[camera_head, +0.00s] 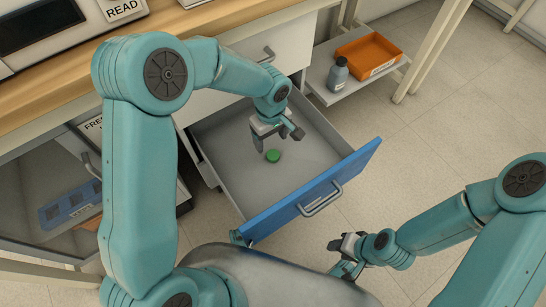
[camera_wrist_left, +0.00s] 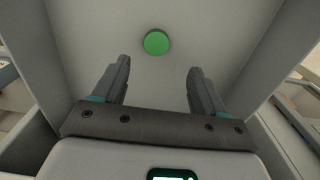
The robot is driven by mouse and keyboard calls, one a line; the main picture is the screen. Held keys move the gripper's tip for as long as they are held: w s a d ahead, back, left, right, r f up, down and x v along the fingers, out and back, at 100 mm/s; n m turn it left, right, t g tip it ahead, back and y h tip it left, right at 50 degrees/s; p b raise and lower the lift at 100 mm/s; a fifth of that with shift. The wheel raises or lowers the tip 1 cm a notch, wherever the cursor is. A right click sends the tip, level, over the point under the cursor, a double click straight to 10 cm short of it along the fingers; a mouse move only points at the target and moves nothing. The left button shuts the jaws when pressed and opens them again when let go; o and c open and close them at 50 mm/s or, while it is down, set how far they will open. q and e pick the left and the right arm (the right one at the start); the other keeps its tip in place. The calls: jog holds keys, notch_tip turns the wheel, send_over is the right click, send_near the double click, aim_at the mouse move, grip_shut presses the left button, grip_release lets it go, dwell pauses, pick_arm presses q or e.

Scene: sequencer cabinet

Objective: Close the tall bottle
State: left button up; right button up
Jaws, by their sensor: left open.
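A green round cap (camera_head: 273,156) lies on the floor of the open drawer. It also shows in the left wrist view (camera_wrist_left: 156,42), ahead of my fingertips and between their lines. My left gripper (camera_head: 276,143) is open and empty inside the drawer, above and close to the cap. Its two fingers also show in the left wrist view (camera_wrist_left: 158,85), apart with nothing between them.
The open drawer (camera_head: 221,189) has a blue front (camera_head: 290,204) with a handle. An orange tray (camera_head: 366,55) sits on the shelf (camera_head: 324,93) beside the bottle. A wooden counter (camera_head: 230,19) runs above the drawer. A glass-fronted compartment with a blue rack (camera_head: 70,205) is at left. Open floor lies at right.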

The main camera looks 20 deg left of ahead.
aim_at(272, 154)
pick_arm(q)
jog(key=shift+f, duration=1.5)
jog(key=shift+b, duration=0.3)
jog(key=f, duration=0.1)
jog(key=f+b, duration=0.1)
jog(key=f, duration=0.1)
jog(key=f+b, duration=0.1)
jog(key=f, duration=0.1)
jog(key=shift+w+f, duration=0.2)
jog(key=shift+w, duration=0.1)
jog(key=shift+d+r, duration=0.1)
jog(key=c, duration=1.1)
